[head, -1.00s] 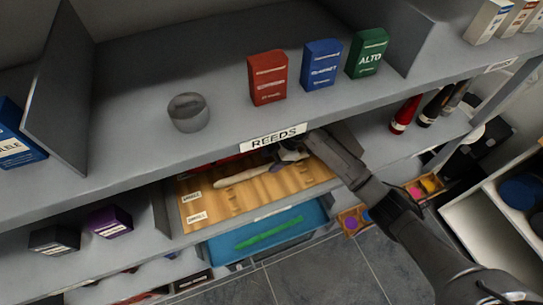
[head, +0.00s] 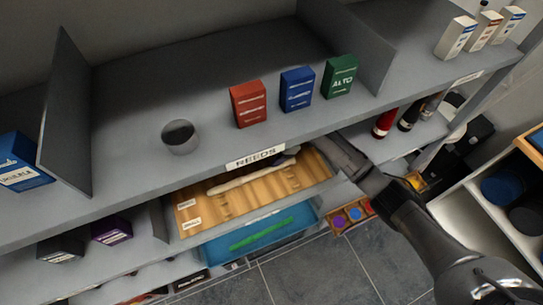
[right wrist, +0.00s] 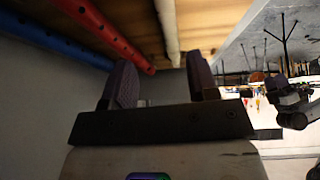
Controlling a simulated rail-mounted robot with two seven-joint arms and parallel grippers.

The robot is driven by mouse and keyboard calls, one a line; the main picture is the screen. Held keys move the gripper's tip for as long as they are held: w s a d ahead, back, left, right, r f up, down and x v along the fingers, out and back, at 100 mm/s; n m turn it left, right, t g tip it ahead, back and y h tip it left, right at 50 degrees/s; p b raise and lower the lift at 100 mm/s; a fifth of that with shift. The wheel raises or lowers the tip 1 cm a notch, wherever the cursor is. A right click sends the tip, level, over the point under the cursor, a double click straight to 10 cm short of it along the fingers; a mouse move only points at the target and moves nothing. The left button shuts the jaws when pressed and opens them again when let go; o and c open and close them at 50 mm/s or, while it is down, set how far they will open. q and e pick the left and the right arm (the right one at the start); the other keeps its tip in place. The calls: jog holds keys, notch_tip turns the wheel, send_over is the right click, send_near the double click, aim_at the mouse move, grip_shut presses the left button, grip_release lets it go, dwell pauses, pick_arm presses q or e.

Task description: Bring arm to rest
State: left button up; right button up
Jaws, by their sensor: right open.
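My right arm comes in from the lower right in the head view. Its gripper reaches under the upper shelf edge, where its fingertips are hidden. In the right wrist view the two purple-padded fingers of my right gripper (right wrist: 161,85) stand apart with nothing between them. A wooden rack (head: 235,204) lies on the lower shelf to the left of the gripper, with a cream stick-like instrument (head: 240,182) on it. In the right wrist view, a red tube (right wrist: 112,35), a blue tube (right wrist: 50,40) and a cream tube (right wrist: 168,30) lie beyond the fingers. My left gripper is not in view.
The upper shelf carries a grey cup (head: 181,137) and red (head: 248,104), blue (head: 297,89) and green (head: 340,76) boxes above the REEDS label (head: 255,157). A blue tray (head: 215,254) with a green instrument sits below the rack.

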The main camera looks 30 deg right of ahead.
jog(key=shift+w+r, duration=0.1)
jog(key=shift+r, duration=0.05)
dwell(0.3)
jog(key=shift+a, duration=0.1)
